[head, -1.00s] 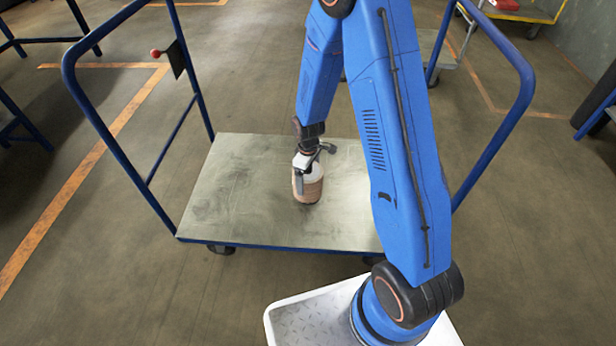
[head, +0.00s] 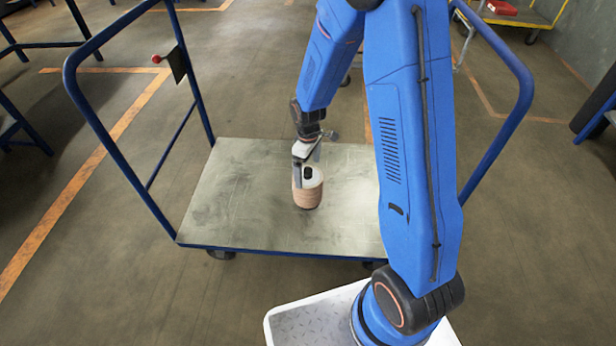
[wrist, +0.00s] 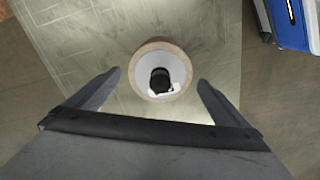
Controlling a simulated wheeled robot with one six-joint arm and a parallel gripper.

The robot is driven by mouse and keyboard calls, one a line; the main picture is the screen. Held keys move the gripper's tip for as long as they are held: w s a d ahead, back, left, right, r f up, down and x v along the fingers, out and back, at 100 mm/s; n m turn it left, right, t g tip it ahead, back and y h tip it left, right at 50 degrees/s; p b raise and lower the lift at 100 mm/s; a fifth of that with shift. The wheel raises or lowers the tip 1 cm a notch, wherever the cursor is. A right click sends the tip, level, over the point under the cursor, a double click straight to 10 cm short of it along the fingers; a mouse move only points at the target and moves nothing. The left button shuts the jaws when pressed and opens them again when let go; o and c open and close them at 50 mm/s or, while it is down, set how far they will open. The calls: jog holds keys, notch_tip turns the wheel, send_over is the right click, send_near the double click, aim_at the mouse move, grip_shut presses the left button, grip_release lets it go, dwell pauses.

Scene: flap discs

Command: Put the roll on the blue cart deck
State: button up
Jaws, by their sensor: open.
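The roll (head: 307,192) is a tan cylinder with a pale top and a dark centre. It stands upright on the grey deck of the blue cart (head: 240,200), near the deck's middle. In the wrist view the roll (wrist: 150,78) shows from above, its white top ringed in tan with a black core. My gripper (head: 308,168) is just above the roll. In the wrist view the two fingers of my gripper (wrist: 158,85) are spread apart, with the roll beyond their tips and nothing held between them.
Blue tube handles (head: 120,140) rise at both ends of the cart. A red-knobbed dark flag (head: 175,62) hangs by the left handle. A yellow cart (head: 530,14) with a red item stands at the far right. The deck around the roll is clear.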

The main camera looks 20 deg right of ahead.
jog(key=shift+r, duration=2.45)
jog(key=s+d+r+m+t, duration=0.1)
jog(key=s+d+r+m, duration=0.1)
jog(key=s+r, duration=0.6)
jog(key=s+d+r+m+t, duration=0.15)
jog(key=s+r, duration=0.25)
jog(key=r, duration=0.7)
jog(key=s+d+r+m+t, duration=0.1)
jog(key=s+r, duration=0.3)
jog(key=s, duration=0.5)
jog(key=s+d+r+m+t, duration=0.1)
jog(key=s+r+m, duration=0.3)
jog(key=s, duration=0.5)
jog(key=shift+s+d+r+m, duration=0.2)
jog(key=shift+d+m, duration=0.15)
jog(key=shift+d, duration=0.45)
